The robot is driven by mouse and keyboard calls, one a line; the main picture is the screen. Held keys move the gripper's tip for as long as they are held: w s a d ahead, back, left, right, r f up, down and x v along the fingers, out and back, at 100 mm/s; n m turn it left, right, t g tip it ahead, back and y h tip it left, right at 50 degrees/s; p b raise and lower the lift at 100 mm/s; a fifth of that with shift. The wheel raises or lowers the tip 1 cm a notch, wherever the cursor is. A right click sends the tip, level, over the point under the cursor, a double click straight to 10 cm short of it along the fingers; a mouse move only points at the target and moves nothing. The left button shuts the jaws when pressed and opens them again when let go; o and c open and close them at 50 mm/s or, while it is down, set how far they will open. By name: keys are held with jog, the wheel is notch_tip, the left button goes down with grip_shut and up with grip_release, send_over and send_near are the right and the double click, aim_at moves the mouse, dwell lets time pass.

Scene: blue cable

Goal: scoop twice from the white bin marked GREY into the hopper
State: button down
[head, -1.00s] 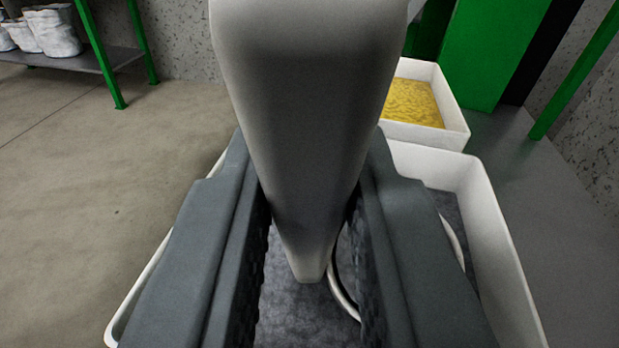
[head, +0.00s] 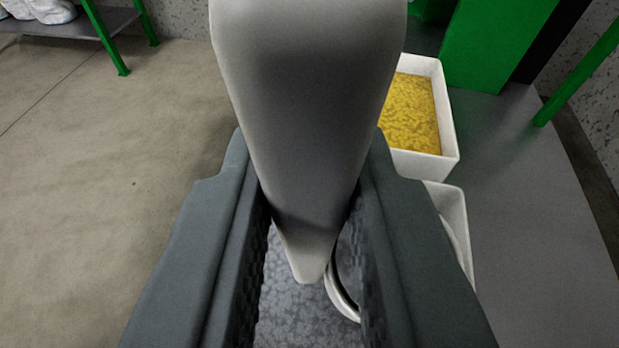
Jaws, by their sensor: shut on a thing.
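My gripper (head: 308,300) is shut on the pale grey tapered handle (head: 308,130) of a scoop, which runs down between its two dark fingers. A curved metallic rim (head: 341,296), seemingly the scoop's, shows beside the handle's lower tip, mostly behind the right finger. What the scoop holds cannot be told. A white bin (head: 453,207) lies below, with only its far right corner and wall clear of the finger. Mottled grey material (head: 295,318) shows between the fingers. No GREY marking is readable, and no hopper can be made out.
A white bin (head: 450,130) of yellow material stands beyond at the right. Behind it are a green panel (head: 495,45) and a green post (head: 580,70). A shelf (head: 70,27) with white sacks (head: 45,8) stands at the back left. The floor at left is clear.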

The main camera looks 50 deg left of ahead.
notch_tip(320, 180, up, 9)
jog(key=w+a+g+h, duration=0.1)
jog(key=a, duration=0.1)
jog(key=shift+w+f, duration=0.2)
jog(key=shift+w, duration=0.2)
dwell(0.3)
dwell(0.6)
